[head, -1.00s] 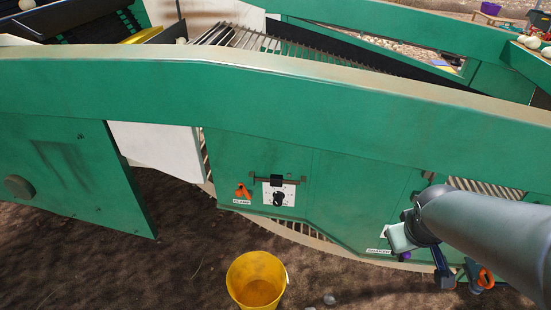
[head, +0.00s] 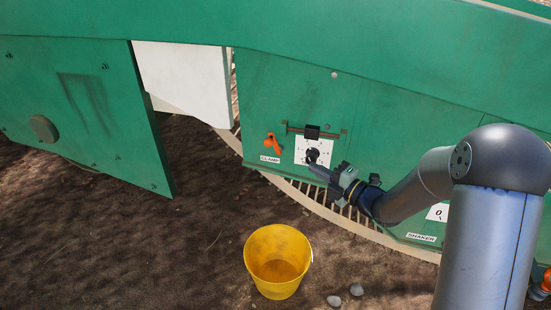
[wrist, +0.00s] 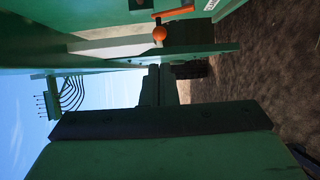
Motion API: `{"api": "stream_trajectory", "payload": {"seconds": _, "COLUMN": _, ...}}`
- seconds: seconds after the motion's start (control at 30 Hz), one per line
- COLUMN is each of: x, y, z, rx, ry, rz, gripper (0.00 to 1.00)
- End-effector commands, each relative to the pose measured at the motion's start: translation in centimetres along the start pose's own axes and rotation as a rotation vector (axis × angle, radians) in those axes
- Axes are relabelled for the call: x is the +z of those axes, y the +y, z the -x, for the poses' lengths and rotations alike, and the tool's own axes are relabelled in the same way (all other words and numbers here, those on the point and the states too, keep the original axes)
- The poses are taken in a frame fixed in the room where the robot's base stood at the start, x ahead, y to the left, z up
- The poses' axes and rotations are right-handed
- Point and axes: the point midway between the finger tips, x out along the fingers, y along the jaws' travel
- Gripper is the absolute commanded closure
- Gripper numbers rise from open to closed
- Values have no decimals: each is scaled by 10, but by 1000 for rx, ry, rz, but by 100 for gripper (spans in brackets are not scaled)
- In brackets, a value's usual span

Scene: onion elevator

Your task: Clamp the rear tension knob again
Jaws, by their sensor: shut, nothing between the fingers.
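An orange clamp lever (head: 272,143) sits on the green side panel above a CLAMP label (head: 270,159). To its right, a black knob (head: 312,155) sits on a white dial plate (head: 301,145), below a black slider block (head: 311,131) on a rail. My gripper (head: 318,170) is shut and empty, its tips at the lower edge of the black knob; whether they touch it I cannot tell. In the wrist view the shut fingers (wrist: 158,88) point toward the panel, and the orange lever's ball end (wrist: 159,34) shows above them.
A yellow bucket (head: 278,262) stands on the soil below the panel, with small stones (head: 345,295) beside it. A second dial plate (head: 437,213) with a SHAKER label (head: 421,238) is to the right, behind my arm. A slatted curved edge (head: 320,203) runs under the panel.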

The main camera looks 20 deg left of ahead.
Motion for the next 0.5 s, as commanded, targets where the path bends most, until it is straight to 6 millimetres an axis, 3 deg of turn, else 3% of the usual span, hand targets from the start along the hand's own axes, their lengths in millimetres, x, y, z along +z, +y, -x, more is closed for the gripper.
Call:
{"api": "stream_trajectory", "payload": {"seconds": 0.37, "x": -1, "y": 0, "z": -2, "rx": 6, "ry": 7, "rz": 3, "gripper": 100}}
{"api": "stream_trajectory", "payload": {"seconds": 0.5, "x": -2, "y": 0, "z": -13, "rx": 7, "ry": 9, "rz": 4, "gripper": 100}}
